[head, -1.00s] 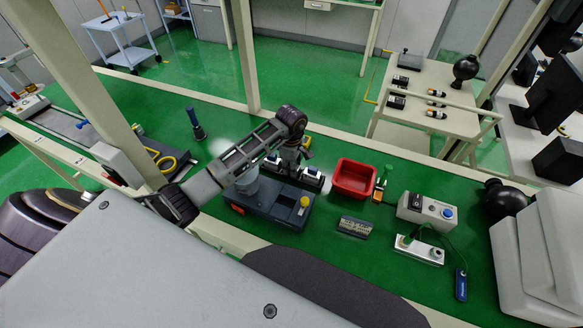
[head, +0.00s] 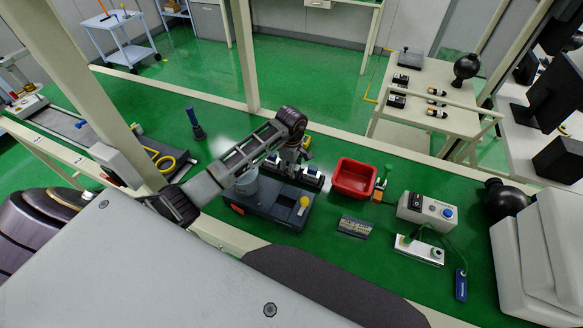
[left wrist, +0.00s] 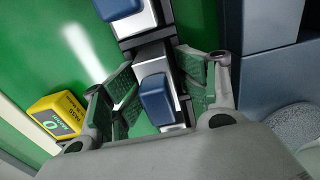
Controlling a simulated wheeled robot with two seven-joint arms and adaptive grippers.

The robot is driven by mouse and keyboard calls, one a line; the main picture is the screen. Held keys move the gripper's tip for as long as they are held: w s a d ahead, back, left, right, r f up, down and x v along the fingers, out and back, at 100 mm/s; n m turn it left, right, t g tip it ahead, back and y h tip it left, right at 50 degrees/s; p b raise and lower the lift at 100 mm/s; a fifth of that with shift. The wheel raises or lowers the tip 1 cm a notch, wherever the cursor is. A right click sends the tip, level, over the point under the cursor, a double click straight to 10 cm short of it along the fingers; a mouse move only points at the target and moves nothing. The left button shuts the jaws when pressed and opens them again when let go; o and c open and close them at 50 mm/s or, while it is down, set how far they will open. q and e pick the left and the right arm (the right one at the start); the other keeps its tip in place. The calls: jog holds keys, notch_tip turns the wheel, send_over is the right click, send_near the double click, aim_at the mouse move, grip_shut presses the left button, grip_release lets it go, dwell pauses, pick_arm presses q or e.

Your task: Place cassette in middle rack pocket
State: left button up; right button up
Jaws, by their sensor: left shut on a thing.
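The black rack (head: 320,185) stands on the green bench behind a dark blue device, and it also shows in the left wrist view. My left gripper (head: 291,167) reaches down over the middle of the rack. In the left wrist view, the left gripper (left wrist: 165,95) is shut on a silver cassette with a blue block (left wrist: 157,98), one finger on each side. This cassette is in line with the rack; its lower end is hidden, so I cannot tell how deep it sits. Another silver and blue cassette (left wrist: 122,8) is at the top of that view. My right gripper is not in view.
A dark blue device (head: 262,203) with a clear cup (head: 247,182) and yellow knob (head: 304,202) stands in front of the rack. A red bin (head: 354,178) is close on the right. A yellow block (left wrist: 56,117) lies left in the wrist view.

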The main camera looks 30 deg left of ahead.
pick_arm(q)
jog(key=shift+s+r, duration=0.15)
jog(key=shift+r, duration=0.4)
jog(key=r, duration=1)
jog(key=shift+w+a+r+b, duration=0.1)
jog(key=shift+w+r+b, duration=0.05)
jog(key=shift+w+b, duration=0.15)
jog(key=shift+s+r, duration=0.1)
jog(key=shift+r, duration=0.6)
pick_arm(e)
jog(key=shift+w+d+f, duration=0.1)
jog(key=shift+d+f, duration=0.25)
pick_arm(q)
jog(key=shift+s, duration=0.1)
